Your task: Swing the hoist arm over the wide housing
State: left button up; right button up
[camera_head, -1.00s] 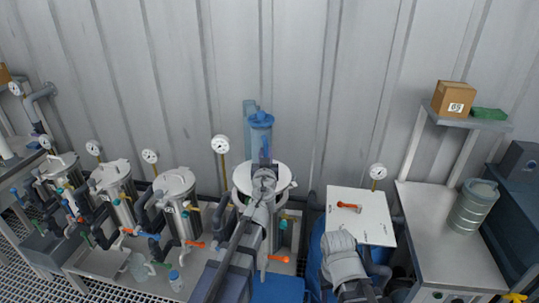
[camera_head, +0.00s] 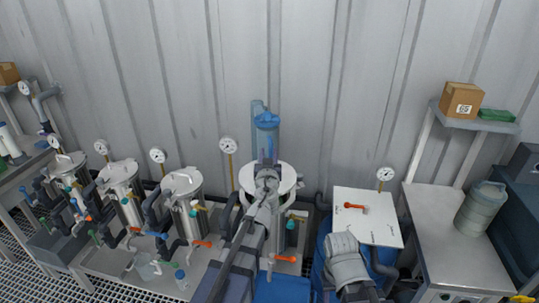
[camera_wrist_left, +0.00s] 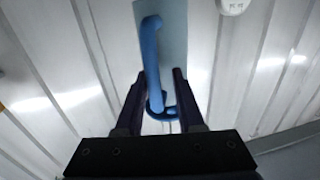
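The blue hoist arm (camera_head: 267,121) stands near the wall, behind a round housing with a broad white lid (camera_head: 287,181), which looks like the wide housing. My left arm covers much of this housing. My left gripper (camera_head: 266,152) points up toward the hoist arm. In the left wrist view, the blue bar of the hoist arm (camera_wrist_left: 151,62) runs down from a pale blue post and ends in a loop between the fingers of my left gripper (camera_wrist_left: 159,88). The fingers stand apart, and firm contact with the bar does not show. My right gripper is not in view.
Several steel housings (camera_head: 183,184) with hoses and orange-handled valves stand to the left. A white panel (camera_head: 370,215) with an orange handle is at the right. Beyond it, a steel table (camera_head: 450,245) holds a grey canister (camera_head: 481,208); a shelf above holds a cardboard box (camera_head: 463,99).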

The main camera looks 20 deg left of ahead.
pick_arm(q)
jog(key=shift+s, duration=0.15)
jog(key=v, duration=0.7)
jog(key=shift+s, duration=0.3)
jog(key=s+d+f+g+y, duration=0.1)
jog(key=s+f+g, duration=0.4)
jog(key=f, duration=0.2)
jog(key=s+d+f+g+y, duration=0.1)
jog(key=s+f+g, duration=0.4)
jog(key=f, duration=0.3)
jog(key=s+d+f+m+g+h, duration=0.2)
jog(key=s+d+f+m+g, duration=0.1)
jog(key=s, duration=0.4)
jog(key=s+d+f+m+g+h, duration=0.2)
jog(key=s+d+f+m+g, duration=0.1)
jog(key=s+d, duration=0.4)
jog(key=shift+d+f+g+h, duration=0.45)
jog(key=shift+d+g, duration=0.15)
jog(key=shift+g, duration=0.3)
